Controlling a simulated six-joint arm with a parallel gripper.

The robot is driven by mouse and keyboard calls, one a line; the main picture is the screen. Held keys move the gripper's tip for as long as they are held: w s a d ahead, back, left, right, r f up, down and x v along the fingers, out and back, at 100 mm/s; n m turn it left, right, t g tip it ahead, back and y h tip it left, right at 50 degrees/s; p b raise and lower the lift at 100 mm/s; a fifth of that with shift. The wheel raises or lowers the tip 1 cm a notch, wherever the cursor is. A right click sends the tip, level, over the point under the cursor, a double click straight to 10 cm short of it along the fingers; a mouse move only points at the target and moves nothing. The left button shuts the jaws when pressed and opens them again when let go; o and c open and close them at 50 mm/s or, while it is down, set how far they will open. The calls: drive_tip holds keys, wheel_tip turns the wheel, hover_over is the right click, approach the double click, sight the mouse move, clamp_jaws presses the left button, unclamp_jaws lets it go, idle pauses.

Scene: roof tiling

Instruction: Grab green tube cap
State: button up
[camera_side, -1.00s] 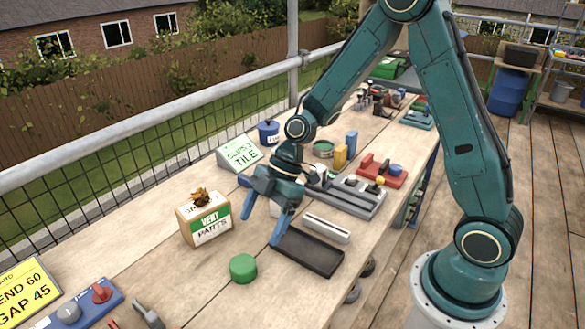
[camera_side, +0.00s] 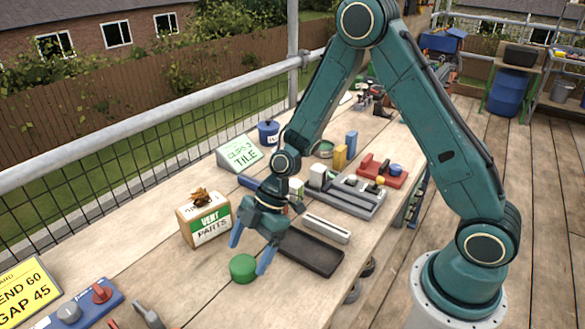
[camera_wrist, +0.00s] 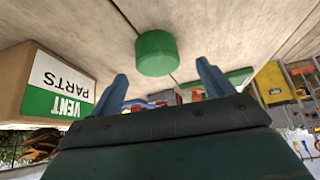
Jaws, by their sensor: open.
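The green tube cap (camera_side: 243,268) is a short round cylinder on the wooden table in the side view. In the wrist view the green tube cap (camera_wrist: 156,53) shows beyond the fingertips, near the middle. My gripper (camera_side: 250,258) is open, its blue fingers spread, pointing down beside and behind the cap in the side view. One finger appears just right of the cap and the other to its upper left. Nothing is between the fingers in the wrist view (camera_wrist: 163,85). Whether a fingertip touches the cap cannot be told.
The VENT PARTS box (camera_side: 206,220) stands close left of my gripper. A dark tray (camera_side: 312,254) lies to the right, with a pale bar (camera_side: 327,228) behind it. A blue panel with knobs (camera_side: 85,306) is at the front left. The table in front of the cap is clear.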

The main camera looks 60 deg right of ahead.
sight(242, 263)
drive_tip(key=shift+x, duration=2)
drive_tip(key=shift+w, duration=0.1)
drive_tip(key=c, duration=1)
drive_tip(key=shift+r, duration=0.15)
drive_tip(key=shift+c, duration=0.2)
wheel_tip(242, 263, up, 20)
